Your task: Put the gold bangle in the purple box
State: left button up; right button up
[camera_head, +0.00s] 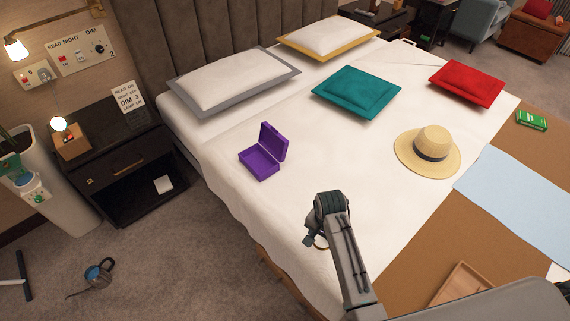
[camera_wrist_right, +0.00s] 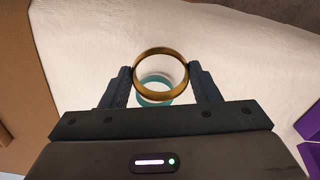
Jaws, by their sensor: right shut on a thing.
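The gold bangle (camera_wrist_right: 160,74) is held between the two fingers of my right gripper (camera_wrist_right: 162,84) in the right wrist view. In the head view a small part of the bangle (camera_head: 321,243) shows below my right gripper (camera_head: 312,239), over the near side of the bed. The purple box (camera_head: 262,158) stands on the white bed with its lid open, farther back and left of the gripper. Part of the box (camera_wrist_right: 311,135) shows at the right edge of the wrist view. My left gripper is not in view.
A teal ring (camera_wrist_right: 156,90) shows beyond the bangle in the wrist view, against the white bedding (camera_head: 220,160). A straw hat (camera_head: 428,150) and a teal pillow (camera_head: 356,92) lie on the bed. The bedding between gripper and box looks clear.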

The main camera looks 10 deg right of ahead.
aim_at(259, 164)
jog(key=i+j+z, duration=0.15)
jog(key=j+z, duration=0.15)
jog(key=j, duration=0.15)
jog(key=i+j+z, duration=0.25)
jog(key=j, duration=0.25)
jog(key=j+z, duration=0.3)
jog(key=j, duration=0.15)
jog(key=i+j, duration=0.3)
jog(key=j, duration=0.15)
jog(key=i+j, duration=0.25)
jog(key=j, duration=0.2)
